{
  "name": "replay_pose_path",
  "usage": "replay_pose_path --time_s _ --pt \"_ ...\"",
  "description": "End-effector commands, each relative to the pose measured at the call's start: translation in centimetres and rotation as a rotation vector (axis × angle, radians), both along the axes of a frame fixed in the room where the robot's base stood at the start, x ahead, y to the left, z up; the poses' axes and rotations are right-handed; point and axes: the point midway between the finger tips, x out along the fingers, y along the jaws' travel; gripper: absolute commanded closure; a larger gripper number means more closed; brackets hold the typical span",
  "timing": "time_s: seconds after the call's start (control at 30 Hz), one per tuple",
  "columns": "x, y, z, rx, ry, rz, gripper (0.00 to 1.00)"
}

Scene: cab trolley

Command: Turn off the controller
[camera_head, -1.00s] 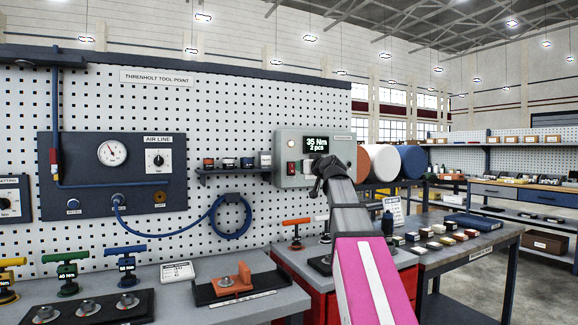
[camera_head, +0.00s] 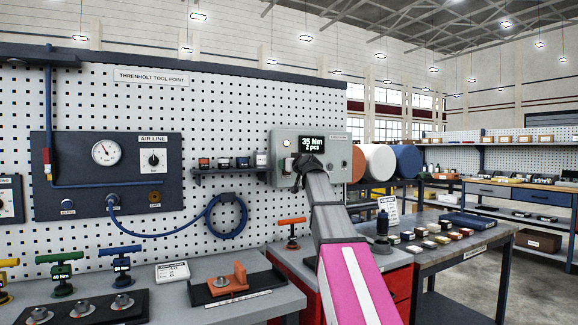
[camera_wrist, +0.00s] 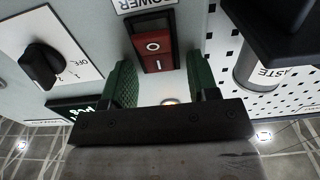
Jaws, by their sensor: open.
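The controller (camera_head: 338,152) is a grey box on the pegboard, its lit display (camera_head: 312,144) reading 35 Nm, 2 pcs. In the wrist view, its red rocker switch (camera_wrist: 155,48) sits in a black frame below an upside-down POWER label (camera_wrist: 145,4). A black rotary knob (camera_wrist: 42,65) with an OFF mark is to the left. My gripper (camera_head: 302,165) is in front of the controller's lower left part, hiding the switch in the head view. In the wrist view, my gripper (camera_wrist: 160,65) is open, its green fingers either side of the switch. Contact cannot be told.
A small shelf with several jars (camera_head: 225,163) is left of the controller. The bench below holds an orange part in a black tray (camera_head: 228,284) and an orange-handled tool (camera_head: 292,232). A blue hose coil (camera_head: 226,215) hangs left.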

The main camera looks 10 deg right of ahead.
Motion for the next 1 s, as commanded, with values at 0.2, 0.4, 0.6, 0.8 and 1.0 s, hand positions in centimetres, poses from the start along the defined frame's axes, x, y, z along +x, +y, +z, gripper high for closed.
replay_pose_path --time_s 0.2,0.4,0.6,0.8,1.0 --pt "-0.06 0.0 0.0 0.0 0.0 0.0 0.72" --pt "-0.07 0.0 -0.01 0.0 -0.001 0.0 0.95" --pt "-0.22 0.06 -0.14 0.015 -0.046 0.005 0.95" --pt "-0.36 0.05 -0.34 0.044 -0.132 0.006 0.95" --pt "-0.47 0.05 -0.4 0.066 -0.2 0.007 0.95"
